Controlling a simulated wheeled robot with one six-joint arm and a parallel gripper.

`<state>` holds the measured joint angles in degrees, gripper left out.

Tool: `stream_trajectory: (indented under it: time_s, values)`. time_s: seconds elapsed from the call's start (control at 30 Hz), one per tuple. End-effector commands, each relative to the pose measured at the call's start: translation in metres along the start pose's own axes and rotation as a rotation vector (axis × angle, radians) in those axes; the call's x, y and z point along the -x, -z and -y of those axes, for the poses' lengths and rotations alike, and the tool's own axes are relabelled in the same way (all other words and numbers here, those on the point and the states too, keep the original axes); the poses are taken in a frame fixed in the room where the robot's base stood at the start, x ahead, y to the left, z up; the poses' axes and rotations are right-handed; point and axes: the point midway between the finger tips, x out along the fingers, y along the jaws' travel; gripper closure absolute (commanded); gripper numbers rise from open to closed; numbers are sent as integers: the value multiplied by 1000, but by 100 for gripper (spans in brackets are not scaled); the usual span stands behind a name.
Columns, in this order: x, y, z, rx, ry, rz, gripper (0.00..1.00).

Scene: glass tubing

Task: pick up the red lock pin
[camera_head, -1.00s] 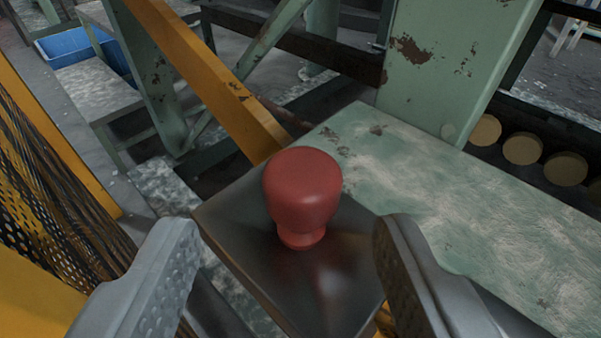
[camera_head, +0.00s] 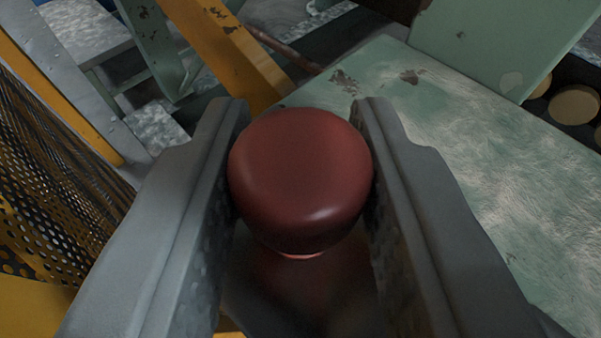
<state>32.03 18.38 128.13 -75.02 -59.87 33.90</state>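The red lock pin (camera_head: 300,180) is upright in the middle of the view, with a wide rounded head and a narrow neck. Its neck meets a dark, shiny metal block (camera_head: 300,295), which reflects the red. My gripper (camera_head: 303,112) has one grey finger on each side of the head. Both fingers appear to touch the head, so the gripper looks shut on it. The lower part of the pin is hidden by its head.
A worn pale-green metal surface (camera_head: 480,150) lies to the right. A yellow beam (camera_head: 225,45) runs behind the pin. Perforated yellow mesh (camera_head: 50,190) stands at the left. Round tan discs (camera_head: 575,104) sit at the far right.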

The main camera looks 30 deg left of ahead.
Motion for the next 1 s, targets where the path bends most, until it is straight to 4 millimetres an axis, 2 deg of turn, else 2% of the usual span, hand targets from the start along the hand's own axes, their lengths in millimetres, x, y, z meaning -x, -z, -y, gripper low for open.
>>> stream_trajectory:
  time_s: [0.23,0.37,0.8,1.0]
  values:
    - [0,1,0,0,0,0,95]
    - [3,8,0,1,0,-1,95]
    - [24,78,0,2,-1,-2,95]
    - [29,93,0,1,0,0,95]
